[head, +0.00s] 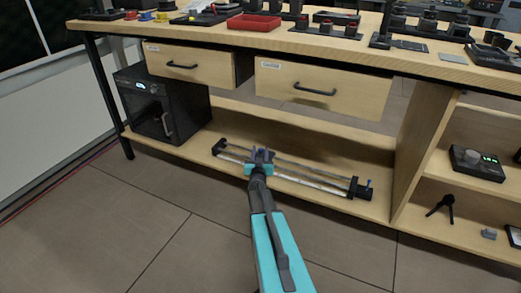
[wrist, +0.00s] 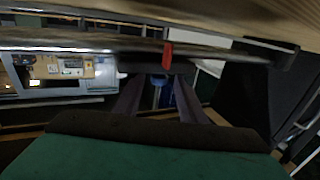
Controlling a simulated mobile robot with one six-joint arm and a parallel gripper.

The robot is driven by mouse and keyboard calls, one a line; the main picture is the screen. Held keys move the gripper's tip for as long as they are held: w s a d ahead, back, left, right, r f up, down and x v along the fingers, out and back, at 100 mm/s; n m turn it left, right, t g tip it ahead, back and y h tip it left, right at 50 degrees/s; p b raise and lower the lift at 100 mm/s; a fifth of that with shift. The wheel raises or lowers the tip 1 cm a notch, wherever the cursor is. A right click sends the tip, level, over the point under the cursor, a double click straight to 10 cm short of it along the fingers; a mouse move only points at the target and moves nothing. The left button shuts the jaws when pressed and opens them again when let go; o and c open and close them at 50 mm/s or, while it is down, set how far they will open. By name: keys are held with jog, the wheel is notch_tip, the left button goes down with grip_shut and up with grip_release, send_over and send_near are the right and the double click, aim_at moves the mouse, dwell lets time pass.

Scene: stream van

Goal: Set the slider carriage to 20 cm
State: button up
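The slider (head: 318,184) lies on the low shelf under the bench, its two rails running from a black left end block (head: 219,146) to a black right end block (head: 362,190) with a blue knob. My gripper (head: 262,153) is in front of the rails, left of their middle. The carriage is not clear in the head view; my gripper may hide it. In the wrist view my fingers (wrist: 158,92) stand apart under a rail (wrist: 80,45), with a small red tab (wrist: 167,56) just above the gap. Scale marks cannot be read.
The low shelf (head: 310,133) is bare behind the slider. Two drawers (head: 190,65) (head: 315,88) hang above. The floor (head: 180,220) in front is clear.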

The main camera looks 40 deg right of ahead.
jog(key=p+v, duration=0.3)
jog(key=v, duration=0.9)
jog(key=shift+r, duration=0.1)
dwell(0.4)
